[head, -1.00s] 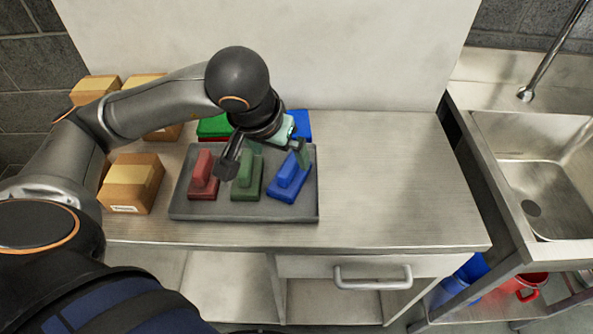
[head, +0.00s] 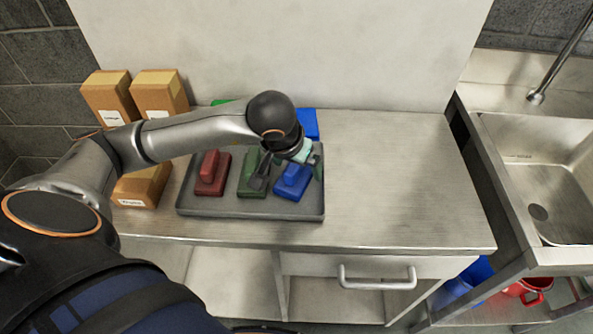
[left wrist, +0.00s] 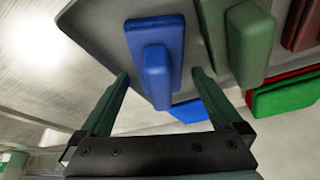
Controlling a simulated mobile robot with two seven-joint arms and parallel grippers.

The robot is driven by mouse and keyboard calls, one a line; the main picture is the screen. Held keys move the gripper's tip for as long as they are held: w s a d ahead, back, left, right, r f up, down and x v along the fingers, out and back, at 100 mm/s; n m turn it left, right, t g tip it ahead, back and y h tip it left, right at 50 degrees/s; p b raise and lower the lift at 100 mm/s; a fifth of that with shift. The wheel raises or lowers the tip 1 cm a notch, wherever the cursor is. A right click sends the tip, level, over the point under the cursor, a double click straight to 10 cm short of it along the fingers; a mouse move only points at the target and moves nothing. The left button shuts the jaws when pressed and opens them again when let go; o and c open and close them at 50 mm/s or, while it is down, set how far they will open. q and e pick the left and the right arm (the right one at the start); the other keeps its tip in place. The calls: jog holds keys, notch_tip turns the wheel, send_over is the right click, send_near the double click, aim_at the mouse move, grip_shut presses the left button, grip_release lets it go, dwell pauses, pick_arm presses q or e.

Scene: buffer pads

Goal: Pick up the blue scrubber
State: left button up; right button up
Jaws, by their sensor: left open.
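The blue scrubber (head: 292,182), a flat base with a raised grip, lies at the right end of the grey tray (head: 250,208). The left wrist view shows the same blue scrubber (left wrist: 157,62) ahead of and between my open fingers. My left gripper (head: 291,175) is open and empty, over the tray by the blue scrubber, and its wrist hides part of the scrubber's back. In the left wrist view the fingers (left wrist: 160,98) stand wide apart and I see no grip on the scrubber. My right gripper is not in view.
A green scrubber (head: 246,184) and a red scrubber (head: 212,174) lie left of the blue one in the tray. Blue (head: 309,122) and green pads lie behind the tray. Cardboard boxes (head: 159,92) stand at left. The table's right half is clear, with a sink (head: 555,170) beyond.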

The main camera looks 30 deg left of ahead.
pick_arm(q)
jog(key=c, duration=1.4)
jog(key=shift+c, duration=0.2)
jog(key=shift+r, duration=0.2)
jog(key=shift+r, duration=0.65)
jog(key=s+d+r+b, duration=0.6)
jog(key=s+r+b, duration=0.2)
jog(key=s+r, duration=0.3)
jog(key=shift+s+r, duration=0.2)
jog(key=shift+s, duration=0.65)
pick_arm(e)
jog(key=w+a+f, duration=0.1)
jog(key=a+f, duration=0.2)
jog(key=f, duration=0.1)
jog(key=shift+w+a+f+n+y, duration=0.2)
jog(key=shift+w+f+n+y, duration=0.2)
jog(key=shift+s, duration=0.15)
